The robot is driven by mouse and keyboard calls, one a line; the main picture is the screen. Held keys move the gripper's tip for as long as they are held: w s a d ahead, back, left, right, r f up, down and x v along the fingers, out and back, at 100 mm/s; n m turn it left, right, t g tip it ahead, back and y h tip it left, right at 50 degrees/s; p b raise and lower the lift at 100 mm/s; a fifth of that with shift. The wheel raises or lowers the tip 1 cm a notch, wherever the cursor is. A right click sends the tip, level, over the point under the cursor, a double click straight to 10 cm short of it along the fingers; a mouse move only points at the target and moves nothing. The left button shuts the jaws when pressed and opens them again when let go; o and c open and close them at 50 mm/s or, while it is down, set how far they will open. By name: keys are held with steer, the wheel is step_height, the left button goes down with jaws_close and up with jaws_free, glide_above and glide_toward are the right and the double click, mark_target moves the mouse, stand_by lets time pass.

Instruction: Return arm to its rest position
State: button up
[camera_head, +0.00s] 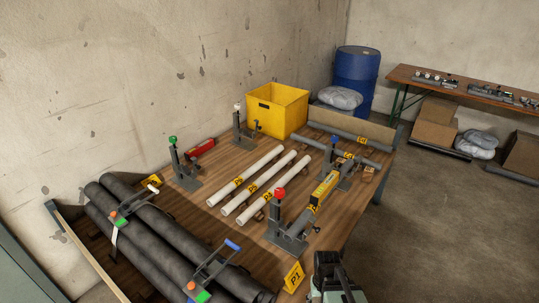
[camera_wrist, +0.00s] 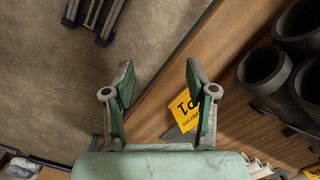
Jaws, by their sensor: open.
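My gripper (camera_wrist: 160,82) is open and empty in the wrist view, its two green-and-grey fingers spread wide. It hangs over the edge of the wooden workbench (camera_wrist: 150,118), with floor under its left finger and the bench under its right. A yellow P1 sign (camera_wrist: 182,108) shows close to the right finger, partly hidden by it. In the head view my gripper (camera_head: 335,262) is at the bottom, right of the P1 sign (camera_head: 293,277) and by the bench's near edge. Its fingertips are hard to make out there.
Large black pipes (camera_head: 165,240) lie at the bench's left end. White pipes (camera_head: 262,184) lie mid-bench. Clamp stands with red (camera_head: 279,192), green (camera_head: 173,140) and blue knobs rise from the bench. A yellow bin (camera_head: 277,110) stands at the back. The floor (camera_head: 440,230) on the right is clear.

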steer(key=s+f+g+b, duration=0.1)
steer(key=s+f+g, duration=0.2)
steer(key=s+f, duration=0.6)
steer(key=s+f+g+b, duration=0.1)
steer(key=s+f+g, duration=0.2)
steer(key=s+f, duration=0.5)
steer(key=s, duration=0.9)
steer(key=shift+s+f+b, duration=0.15)
steer(key=shift+f+b, duration=0.2)
steer(key=shift+f, duration=0.05)
